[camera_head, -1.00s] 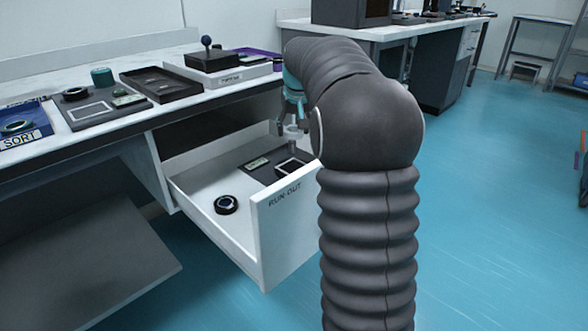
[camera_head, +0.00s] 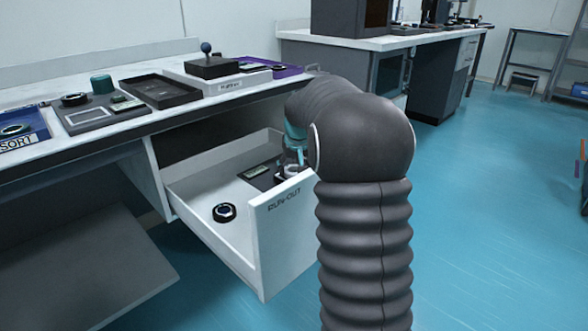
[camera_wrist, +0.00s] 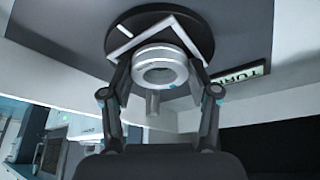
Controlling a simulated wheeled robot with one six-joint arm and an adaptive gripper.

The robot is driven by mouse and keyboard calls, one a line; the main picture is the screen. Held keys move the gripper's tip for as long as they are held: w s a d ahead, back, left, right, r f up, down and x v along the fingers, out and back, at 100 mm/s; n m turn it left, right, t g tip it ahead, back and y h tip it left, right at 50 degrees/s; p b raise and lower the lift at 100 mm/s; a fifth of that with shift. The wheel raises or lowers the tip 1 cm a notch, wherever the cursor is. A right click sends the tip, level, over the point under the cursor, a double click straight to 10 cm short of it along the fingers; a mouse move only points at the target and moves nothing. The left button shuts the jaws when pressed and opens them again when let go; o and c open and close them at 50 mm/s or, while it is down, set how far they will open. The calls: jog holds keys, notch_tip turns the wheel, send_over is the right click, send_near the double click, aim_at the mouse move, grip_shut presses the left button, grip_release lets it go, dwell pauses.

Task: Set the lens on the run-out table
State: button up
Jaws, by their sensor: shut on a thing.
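My gripper (camera_head: 293,158) reaches down into the open white drawer marked RUN-OUT. In the wrist view my gripper (camera_wrist: 160,72) is shut on a silver ring with a short stem, which I take for the lens (camera_wrist: 160,55). Behind it is a dark round disc (camera_wrist: 203,38) with a white square outline, seemingly the run-out table. The lens appears over this disc; I cannot tell whether they touch. In the head view a dark plate (camera_head: 262,181) lies in the drawer, partly hidden by my gripper and the drawer front.
A black ring (camera_head: 224,212) lies on the drawer floor, left of the plate. The drawer front (camera_head: 283,232) stands close to my arm. A label card (camera_head: 256,171) lies on the plate.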

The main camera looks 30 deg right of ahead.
jog(key=shift+f, duration=0.2)
jog(key=o, duration=1.3)
jog(key=shift+r, duration=0.1)
jog(key=shift+r, duration=0.5)
jog(key=p+v, duration=0.1)
jog(key=v, duration=1)
jog(key=shift+s, duration=0.2)
jog(key=shift+r, duration=0.15)
